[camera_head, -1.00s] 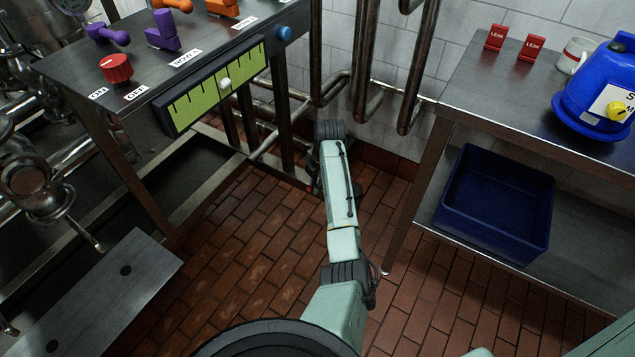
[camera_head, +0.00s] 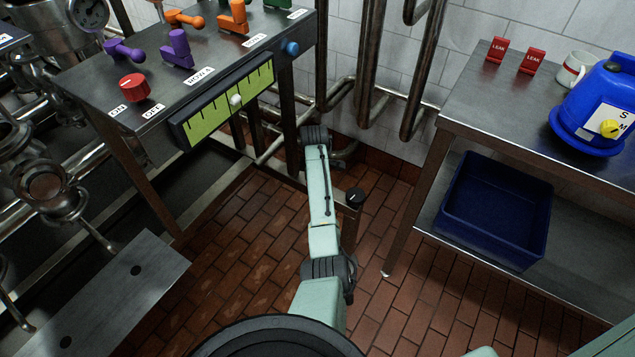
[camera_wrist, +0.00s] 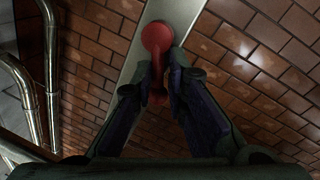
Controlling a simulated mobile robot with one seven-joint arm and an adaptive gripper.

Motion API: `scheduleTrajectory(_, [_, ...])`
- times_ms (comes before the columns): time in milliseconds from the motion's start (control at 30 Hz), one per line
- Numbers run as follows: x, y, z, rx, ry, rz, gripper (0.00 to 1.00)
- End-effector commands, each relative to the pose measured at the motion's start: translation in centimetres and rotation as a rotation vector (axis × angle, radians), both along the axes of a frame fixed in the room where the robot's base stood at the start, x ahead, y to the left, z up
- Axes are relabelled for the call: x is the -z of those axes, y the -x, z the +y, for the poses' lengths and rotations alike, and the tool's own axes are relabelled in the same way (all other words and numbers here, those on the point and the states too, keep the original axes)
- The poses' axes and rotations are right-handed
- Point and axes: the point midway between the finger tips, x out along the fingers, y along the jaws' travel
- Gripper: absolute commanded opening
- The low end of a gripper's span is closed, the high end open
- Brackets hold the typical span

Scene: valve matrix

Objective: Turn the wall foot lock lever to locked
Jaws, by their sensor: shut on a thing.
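The red foot lock lever (camera_wrist: 157,38) shows in the wrist view, with a rounded end and a narrower part running down between my fingers. It sits in front of a grey metal strip (camera_wrist: 183,20). My gripper (camera_wrist: 160,82) is shut on the narrower part, with one dark finger on each side. Which setting the lever is at cannot be read. In the head view my arm reaches down toward the floor by the wall, and it hides the gripper and the lever.
A steel control table (camera_head: 110,65) is at left. A steel bench (camera_head: 475,110) is at right, with a blue bin (camera_head: 497,212) on its lower shelf. Pipes (camera_head: 375,60) line the wall. Brick floor lies open between.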

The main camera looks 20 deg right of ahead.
Motion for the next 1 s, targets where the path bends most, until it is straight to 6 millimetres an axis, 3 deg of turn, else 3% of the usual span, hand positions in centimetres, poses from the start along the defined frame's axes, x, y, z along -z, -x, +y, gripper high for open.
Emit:
scheduleTrajectory(33, [-0.7, -0.7, -0.1, 0.037, 0.007, -0.018, 0.00])
scheduleTrajectory(500, [-0.7, -1.6, -0.8, 0.386, 0.007, -0.020, 0.00])
scheduleTrajectory(1000, [-0.6, -1.7, -1.3, 0.496, 0.009, -0.019, 0.00])
